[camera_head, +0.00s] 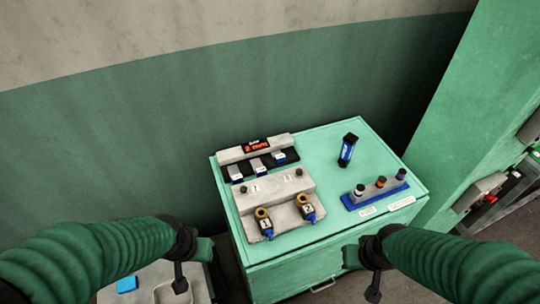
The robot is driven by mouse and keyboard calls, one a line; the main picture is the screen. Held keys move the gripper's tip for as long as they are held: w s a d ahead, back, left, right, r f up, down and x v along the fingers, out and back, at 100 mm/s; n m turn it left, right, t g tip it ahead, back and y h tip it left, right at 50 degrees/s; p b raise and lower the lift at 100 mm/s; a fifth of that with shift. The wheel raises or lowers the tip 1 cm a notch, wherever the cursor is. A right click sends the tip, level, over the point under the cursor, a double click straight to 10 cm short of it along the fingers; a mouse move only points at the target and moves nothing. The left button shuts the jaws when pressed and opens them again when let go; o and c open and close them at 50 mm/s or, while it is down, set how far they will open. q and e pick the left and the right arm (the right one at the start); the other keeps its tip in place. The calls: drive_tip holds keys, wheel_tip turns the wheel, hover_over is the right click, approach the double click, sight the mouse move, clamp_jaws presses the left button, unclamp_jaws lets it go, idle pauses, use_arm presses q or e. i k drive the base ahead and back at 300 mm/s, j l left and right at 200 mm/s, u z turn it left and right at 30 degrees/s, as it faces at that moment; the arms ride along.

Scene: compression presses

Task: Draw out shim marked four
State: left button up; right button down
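A grey rack (232,156) with a black face and a red-lit display stands at the back left of the green cabinet top. Several small white-labelled tabs, which look like the shims, stick out of its front: a left one (236,174), a middle one (260,170) and a right one (280,156). Their markings are too small to read, so I cannot tell which is four. My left gripper (180,284) hangs at the lower left, in front of the cabinet and away from the rack. My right gripper (373,290) hangs at the lower right, also away from it. Both appear empty; their finger openings are unclear.
A grey block (281,194) holds two yellow-and-black pieces marked 1 (265,224) and 2 (307,208). A blue-and-black cylinder (347,150) stands behind a blue stand (376,196) with several pegs. A blue piece (127,284) lies lower left. A green column (470,120) rises at right.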

sight(278, 157)
drive_tip(key=k, duration=0.2)
drive_tip(key=k+u, duration=0.15)
drive_tip(key=u, duration=0.3)
drive_tip(key=k+u, duration=0.15)
drive_tip(key=u, duration=0.35)
drive_tip(key=k+j+u, duration=0.1)
drive_tip(key=u, duration=0.35)
drive_tip(key=l+u, duration=0.15)
drive_tip(key=l, duration=0.6)
drive_tip(key=l+u, duration=0.15)
drive_tip(key=l, duration=0.6)
drive_tip(key=k+l+u, duration=0.15)
drive_tip(key=l, duration=0.55)
